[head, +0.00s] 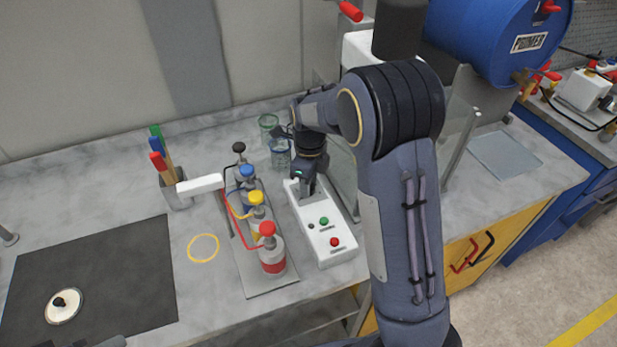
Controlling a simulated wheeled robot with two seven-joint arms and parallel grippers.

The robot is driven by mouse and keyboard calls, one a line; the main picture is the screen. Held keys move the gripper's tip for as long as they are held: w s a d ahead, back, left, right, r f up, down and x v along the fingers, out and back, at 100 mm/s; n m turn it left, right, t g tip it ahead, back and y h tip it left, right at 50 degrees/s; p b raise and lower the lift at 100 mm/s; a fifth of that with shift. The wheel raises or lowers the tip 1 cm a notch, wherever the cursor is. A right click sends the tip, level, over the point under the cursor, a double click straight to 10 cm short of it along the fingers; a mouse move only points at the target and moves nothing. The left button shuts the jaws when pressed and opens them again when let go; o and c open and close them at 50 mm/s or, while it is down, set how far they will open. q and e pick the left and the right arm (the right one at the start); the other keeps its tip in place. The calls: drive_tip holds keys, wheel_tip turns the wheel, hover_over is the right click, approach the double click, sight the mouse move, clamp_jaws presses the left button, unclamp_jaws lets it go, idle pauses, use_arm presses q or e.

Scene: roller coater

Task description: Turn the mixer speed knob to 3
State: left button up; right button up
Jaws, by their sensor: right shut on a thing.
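A white control box (325,235) lies on the marble bench, with a green button (323,221), a red button (334,242) and a small dark round part (310,226) on its top. My right gripper (303,196) reaches down onto the far end of this box. It is shut on the mixer speed knob there, which the gripper itself hides. The knob's pointer and its scale cannot be read in this view.
Several pump bottles with coloured caps (268,229) stand on a tray left of the box. Glass beakers (280,153) stand behind the gripper. A cup of coloured-handled tools (172,188) and a black mat (95,275) are further left. A blue drum (500,40) hangs at upper right.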

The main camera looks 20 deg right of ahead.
drive_tip(key=shift+r+m+p, duration=0.1)
drive_tip(key=shift+m+p, duration=0.8)
drive_tip(key=shift+m, duration=0.7)
drive_tip(key=o, duration=1)
drive_tip(key=shift+c, duration=0.2)
wheel_tip(320, 180, up, 8)
drive_tip(key=shift+d+f, duration=0.15)
drive_tip(key=shift+f, duration=0.1)
